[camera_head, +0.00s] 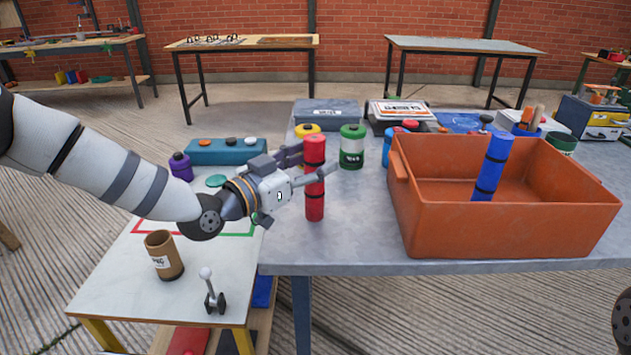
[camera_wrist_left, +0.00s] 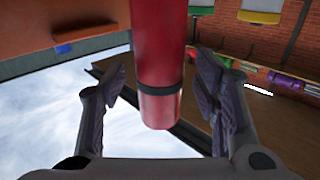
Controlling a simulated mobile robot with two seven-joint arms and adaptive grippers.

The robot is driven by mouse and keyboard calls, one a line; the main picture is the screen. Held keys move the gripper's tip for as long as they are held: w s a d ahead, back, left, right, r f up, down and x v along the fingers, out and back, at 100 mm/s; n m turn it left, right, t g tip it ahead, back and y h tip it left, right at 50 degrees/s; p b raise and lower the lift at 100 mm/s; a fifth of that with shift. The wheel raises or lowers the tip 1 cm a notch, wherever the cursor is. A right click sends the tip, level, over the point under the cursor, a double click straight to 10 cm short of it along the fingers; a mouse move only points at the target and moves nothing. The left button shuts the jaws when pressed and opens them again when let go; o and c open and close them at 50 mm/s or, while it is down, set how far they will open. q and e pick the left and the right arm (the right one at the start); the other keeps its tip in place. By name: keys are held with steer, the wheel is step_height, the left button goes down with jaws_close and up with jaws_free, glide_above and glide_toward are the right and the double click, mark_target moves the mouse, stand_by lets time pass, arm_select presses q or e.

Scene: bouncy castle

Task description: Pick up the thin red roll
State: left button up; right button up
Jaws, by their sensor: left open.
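The thin red roll (camera_head: 315,205) stands upright near the left edge of the grey table, with dark bands around it. My left gripper (camera_head: 317,160) is at its upper part, one finger on each side, and hides some of it. In the left wrist view the red roll (camera_wrist_left: 160,50) is between the spread fingers of the left gripper (camera_wrist_left: 160,78), with gaps visible on both sides. The left gripper is open and holds nothing. My right gripper is not in view.
An orange crate (camera_head: 500,230) holding a blue roll (camera_head: 491,165) stands to the right. A brown cup (camera_head: 163,256) stands on the lower white table (camera_head: 125,290). Grey tabletop before the crate is clear.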

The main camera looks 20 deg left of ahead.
arm_select(q)
steer(key=shift+w+d, duration=0.2)
steer(key=shift+w, duration=0.2)
jaws_close()
